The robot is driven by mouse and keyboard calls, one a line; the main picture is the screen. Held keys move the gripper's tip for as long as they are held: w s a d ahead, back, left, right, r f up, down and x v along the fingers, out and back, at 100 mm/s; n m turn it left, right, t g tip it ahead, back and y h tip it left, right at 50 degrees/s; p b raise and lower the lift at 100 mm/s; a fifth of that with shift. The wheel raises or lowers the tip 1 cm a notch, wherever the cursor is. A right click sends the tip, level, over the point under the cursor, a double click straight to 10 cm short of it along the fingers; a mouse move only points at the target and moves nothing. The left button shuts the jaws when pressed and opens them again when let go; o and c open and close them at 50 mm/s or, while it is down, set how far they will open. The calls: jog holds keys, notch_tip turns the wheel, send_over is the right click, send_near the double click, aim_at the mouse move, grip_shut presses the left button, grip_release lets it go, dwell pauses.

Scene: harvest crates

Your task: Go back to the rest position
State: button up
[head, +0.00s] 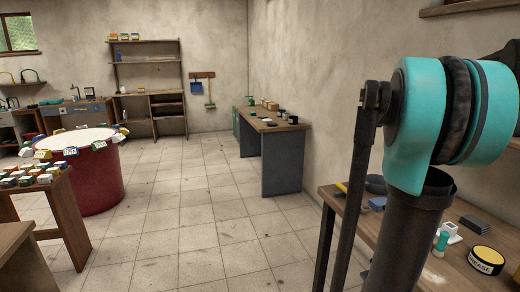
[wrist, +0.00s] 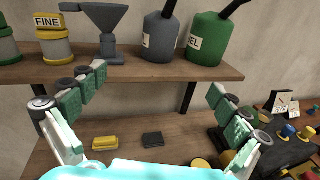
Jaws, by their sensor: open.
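My gripper (wrist: 157,82) shows in the wrist view with its two green-padded fingers spread wide and nothing between them. It faces a wooden shelf (wrist: 140,70) and the workbench (wrist: 120,132) below it. In the head view my teal and black arm fills the right side. My gripper is out of that view.
The shelf holds a tin marked FINE (wrist: 52,45), a grey funnel device (wrist: 105,25), a grey can (wrist: 160,40) and a green can (wrist: 204,38). The right bench holds a yellow-topped grease tin (head: 486,260). A red drum (head: 95,185) stands left. The tiled floor (head: 200,220) is clear.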

jog(key=s+a+f+m+t+y, duration=0.1)
jog(key=s+a+f+m+y, duration=0.15)
jog(key=a+f, duration=0.55)
jog(key=s+a+f+m+t+y, duration=0.1)
jog(key=s+a+f+m+y, duration=0.2)
jog(key=f, duration=0.8)
jog(key=s+a+f+m+t+y, duration=0.1)
jog(key=a+f+m+y, duration=0.25)
jog(key=a+f, duration=0.5)
jog(key=s+a+f+m+y, duration=0.4)
jog(key=s+a+f, duration=0.1)
jog(key=a+f, duration=0.4)
jog(key=s+a+f+m+y, duration=0.4)
jog(key=s+a+f, duration=0.2)
jog(key=a+f, duration=0.4)
jog(key=shift+s+a+t, duration=0.25)
jog(key=shift+a+t, duration=0.05)
jog(key=shift+a, duration=0.2)
